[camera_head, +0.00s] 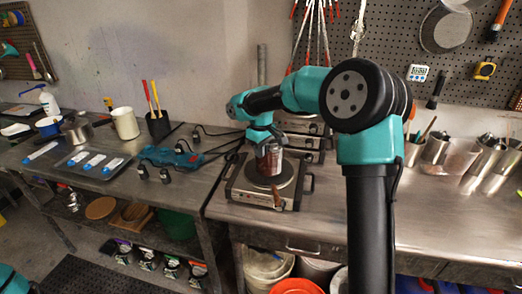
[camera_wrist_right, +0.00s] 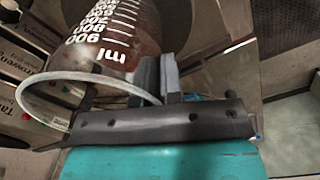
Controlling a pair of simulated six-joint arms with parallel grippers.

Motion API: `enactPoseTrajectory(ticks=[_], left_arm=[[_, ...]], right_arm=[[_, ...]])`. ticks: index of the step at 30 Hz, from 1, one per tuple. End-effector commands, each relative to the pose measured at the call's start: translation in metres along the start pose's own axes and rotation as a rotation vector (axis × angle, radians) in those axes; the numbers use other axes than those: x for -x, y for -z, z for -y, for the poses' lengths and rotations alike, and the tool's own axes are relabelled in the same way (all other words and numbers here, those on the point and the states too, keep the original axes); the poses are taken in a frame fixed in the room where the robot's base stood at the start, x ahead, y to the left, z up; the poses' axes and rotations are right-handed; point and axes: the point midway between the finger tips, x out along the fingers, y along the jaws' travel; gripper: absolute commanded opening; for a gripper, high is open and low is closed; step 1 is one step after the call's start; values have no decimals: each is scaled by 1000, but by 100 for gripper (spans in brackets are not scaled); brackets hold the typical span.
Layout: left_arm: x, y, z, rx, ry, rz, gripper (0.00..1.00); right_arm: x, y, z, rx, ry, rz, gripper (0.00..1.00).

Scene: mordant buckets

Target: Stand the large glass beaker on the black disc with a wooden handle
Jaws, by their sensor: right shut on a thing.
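The large glass beaker (camera_head: 268,160) is at the hot-plate unit in the head view, looking reddish-brown. Its open rim and white ml marks face the camera in the right wrist view (camera_wrist_right: 105,45). My right gripper (camera_wrist_right: 158,78) is shut on the beaker's wall at the rim; in the head view the gripper (camera_head: 263,138) is above it. The black disc (camera_head: 287,178) lies on the unit, with its wooden handle (camera_head: 276,197) pointing to the front. The beaker looks upright and its base falls within the disc's outline; I cannot tell whether they touch. My left gripper is out of view.
The steel hot-plate unit (camera_head: 240,190) sits on the metal bench. Another similar unit (camera_head: 305,140) stands behind it. Several metal beakers (camera_head: 435,148) stand at the right. A left table holds a white pot (camera_head: 125,123) and a teal tool (camera_head: 172,157). Bare bench (camera_head: 430,210) lies at right.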

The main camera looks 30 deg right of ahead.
Motion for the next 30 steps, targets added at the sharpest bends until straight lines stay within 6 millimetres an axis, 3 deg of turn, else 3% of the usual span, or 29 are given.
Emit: enactPoseTrajectory(ticks=[8,9,17,30], left_arm=[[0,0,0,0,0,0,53],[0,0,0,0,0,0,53],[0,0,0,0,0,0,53],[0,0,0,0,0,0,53]], right_arm=[[0,0,0,0,-1,-1,0],[0,0,0,0,-1,-1,10],[0,0,0,0,0,0,35],[9,0,0,0,0,0,36]])
